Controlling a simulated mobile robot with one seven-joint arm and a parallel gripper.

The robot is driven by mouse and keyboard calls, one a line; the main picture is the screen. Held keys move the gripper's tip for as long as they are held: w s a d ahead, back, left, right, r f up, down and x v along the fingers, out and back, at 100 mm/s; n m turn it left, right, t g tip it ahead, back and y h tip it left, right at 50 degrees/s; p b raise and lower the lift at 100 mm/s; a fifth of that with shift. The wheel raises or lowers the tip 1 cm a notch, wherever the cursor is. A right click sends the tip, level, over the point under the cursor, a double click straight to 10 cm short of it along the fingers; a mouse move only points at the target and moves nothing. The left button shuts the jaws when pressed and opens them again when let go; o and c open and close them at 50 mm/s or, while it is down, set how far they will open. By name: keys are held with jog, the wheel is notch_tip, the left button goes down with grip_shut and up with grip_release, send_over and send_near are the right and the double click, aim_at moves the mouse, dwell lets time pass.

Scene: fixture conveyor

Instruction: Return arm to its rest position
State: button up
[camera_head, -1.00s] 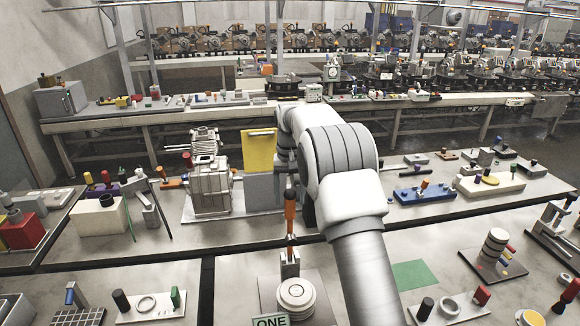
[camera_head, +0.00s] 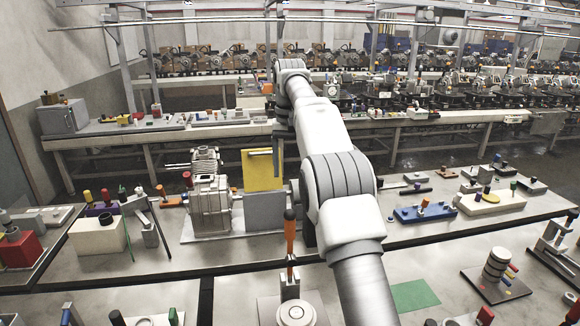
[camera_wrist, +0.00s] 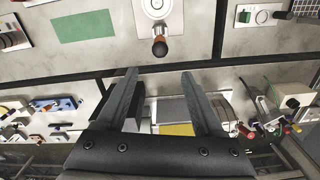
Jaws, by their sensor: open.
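My gripper (camera_wrist: 158,75) is open and empty in the wrist view, its two dark fingers spread apart with nothing between the tips. It hangs above the benches, clear of the objects below. In the head view my arm reaches forward from the bottom right over the near benches, and its far end bends down near the yellow panel (camera_head: 263,170). An orange-handled tool (camera_head: 290,237) stands upright left of my arm; its top shows beyond the fingertips in the wrist view (camera_wrist: 160,46).
A grey machine block (camera_head: 210,203) stands left of the yellow panel. A blue fixture (camera_head: 425,213) and a green mat (camera_head: 414,295) lie to the right. A red box (camera_head: 22,250) is at the far left. A long workbench (camera_head: 190,130) runs behind, with machines farther back.

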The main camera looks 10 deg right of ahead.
dwell(0.3)
jog(key=s+r+t+b, duration=0.1)
jog(key=s+r+b, duration=0.1)
jog(key=s+r, duration=0.45)
jog(key=s+f+t+b, duration=0.1)
jog(key=s+f+b, duration=0.1)
jog(key=s, duration=1)
jog(key=s+f+n+t+b, duration=0.1)
jog(key=s+f, duration=0.3)
jog(key=s, duration=0.8)
jog(key=shift+f+n+t+b, duration=0.3)
jog(key=shift+t+b, duration=0.25)
jog(key=shift+t, duration=0.15)
jog(key=shift+n+t, duration=0.3)
jog(key=shift+t, duration=0.3)
jog(key=s+f+b, duration=0.1)
jog(key=s+f, duration=0.7)
jog(key=s, duration=0.1)
jog(key=shift+f, duration=0.4)
jog(key=shift+s+f, duration=0.1)
jog(key=shift+f, duration=0.15)
jog(key=c, duration=0.3)
jog(key=shift+d, duration=0.1)
jog(key=shift+s, duration=0.1)
